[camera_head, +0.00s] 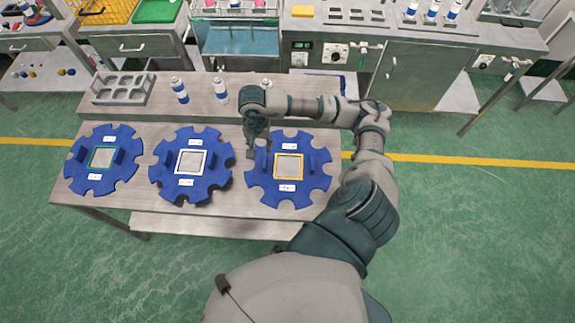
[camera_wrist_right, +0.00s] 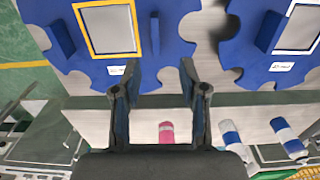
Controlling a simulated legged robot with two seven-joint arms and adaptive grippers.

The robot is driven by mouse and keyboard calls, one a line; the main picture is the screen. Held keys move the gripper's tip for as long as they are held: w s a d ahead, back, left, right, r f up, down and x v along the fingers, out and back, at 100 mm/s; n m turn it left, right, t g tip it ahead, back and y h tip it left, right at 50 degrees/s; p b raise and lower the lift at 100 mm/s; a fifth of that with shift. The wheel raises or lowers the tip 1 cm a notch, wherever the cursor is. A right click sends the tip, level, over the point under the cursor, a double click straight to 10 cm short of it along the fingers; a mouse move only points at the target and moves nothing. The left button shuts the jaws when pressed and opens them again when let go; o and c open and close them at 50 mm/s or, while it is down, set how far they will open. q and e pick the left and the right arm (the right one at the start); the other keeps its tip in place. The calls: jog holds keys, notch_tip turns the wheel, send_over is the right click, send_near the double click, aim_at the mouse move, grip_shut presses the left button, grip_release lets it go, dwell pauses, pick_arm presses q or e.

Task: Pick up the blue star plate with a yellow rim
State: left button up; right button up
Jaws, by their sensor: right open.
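The blue star plate with a yellow rim (camera_head: 289,167) lies flat at the right end of the table, a grey square inside its rim. It has raised blue tabs on its left and right sides. My right gripper (camera_head: 252,146) is over its left edge, by the left tab. In the right wrist view the plate (camera_wrist_right: 108,28) fills the upper left. One blue tab stands ahead of the gap between the open fingers of my right gripper (camera_wrist_right: 160,68). The fingers appear empty. My left gripper is not in view.
A white-rimmed blue plate (camera_head: 191,162) lies to the left and a green-rimmed one (camera_head: 103,158) farther left. A grey rack (camera_head: 122,90) and blue-white bottles (camera_head: 179,90) stand on the raised back shelf (camera_head: 150,108). A bench with equipment (camera_head: 375,65) stands behind.

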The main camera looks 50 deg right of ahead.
aim_at(264, 161)
jog(key=f, duration=0.5)
jog(key=shift+d+f, duration=0.25)
jog(key=shift+f, duration=0.15)
jog(key=shift+a+f, duration=0.1)
jog(key=shift+f, duration=0.25)
jog(key=shift+s+a+f+p, duration=0.15)
jog(key=shift+f+p, duration=0.15)
jog(key=shift+f, duration=0.25)
notch_tip(264, 161, down, 4)
jog(key=shift+s+r+p, duration=0.15)
jog(key=shift+p, duration=0.15)
jog(key=shift+f, duration=0.25)
jog(key=shift+d+f, duration=0.15)
jog(key=shift+d, duration=0.2)
jog(key=c, duration=0.5)
grip_shut()
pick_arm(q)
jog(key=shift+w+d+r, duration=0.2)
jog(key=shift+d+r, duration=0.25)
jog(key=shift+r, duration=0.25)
pick_arm(e)
jog(key=shift+a, duration=0.1)
